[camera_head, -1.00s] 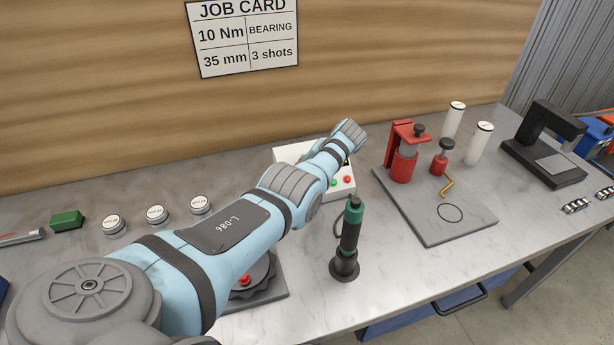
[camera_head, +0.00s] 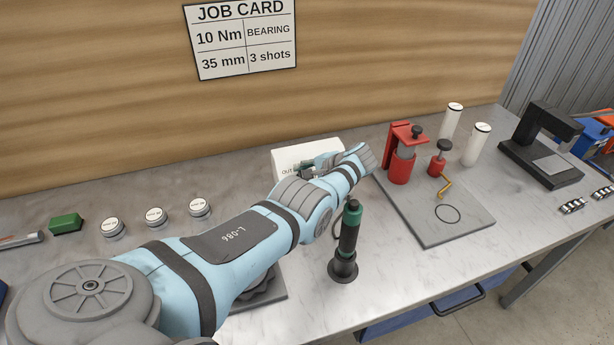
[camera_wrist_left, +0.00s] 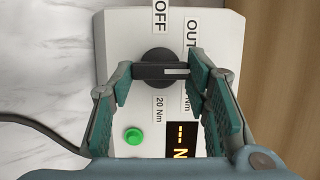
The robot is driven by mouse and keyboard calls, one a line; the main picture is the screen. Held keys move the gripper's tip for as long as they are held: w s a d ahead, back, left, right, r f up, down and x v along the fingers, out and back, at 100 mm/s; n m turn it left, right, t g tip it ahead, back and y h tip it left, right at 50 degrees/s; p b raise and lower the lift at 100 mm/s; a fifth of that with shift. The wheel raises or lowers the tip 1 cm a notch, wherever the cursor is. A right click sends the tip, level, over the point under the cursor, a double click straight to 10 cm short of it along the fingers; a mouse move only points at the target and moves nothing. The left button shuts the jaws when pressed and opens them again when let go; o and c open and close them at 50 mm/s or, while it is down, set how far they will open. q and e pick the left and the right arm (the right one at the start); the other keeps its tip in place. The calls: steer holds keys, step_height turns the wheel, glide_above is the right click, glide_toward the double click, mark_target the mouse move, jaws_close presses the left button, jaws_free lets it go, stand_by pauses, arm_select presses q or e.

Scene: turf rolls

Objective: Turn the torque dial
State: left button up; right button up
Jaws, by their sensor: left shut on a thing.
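The torque dial (camera_wrist_left: 152,58) is a black round knob with a raised bar and a white pointer mark. It sits on the white controller box (camera_wrist_left: 120,25), which also stands at the back of the bench in the head view (camera_head: 287,158). My left gripper (camera_wrist_left: 160,78) is shut on the dial's bar, one finger at each end. The white mark points right in the wrist view. Labels OFF, OUT and 20 Nm surround the dial. A green button (camera_wrist_left: 134,136) and a lit display (camera_wrist_left: 182,139) showing dashes lie below. My right gripper is not in view.
A black and green screwdriver (camera_head: 349,240) stands upright in front of my left forearm. A grey plate (camera_head: 455,225) with red fixtures lies to the right. White-lidded jars (camera_head: 155,216) and a green block (camera_head: 66,222) are at the left. A black cable (camera_wrist_left: 40,130) leaves the box.

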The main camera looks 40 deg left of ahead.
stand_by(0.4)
arm_select(q)
steer(key=o, duration=1.2)
steer(key=shift+w+f, duration=0.1)
steer(key=shift+c, duration=0.2)
steer(key=v, duration=1.2)
steer(key=shift+a+f, duration=0.1)
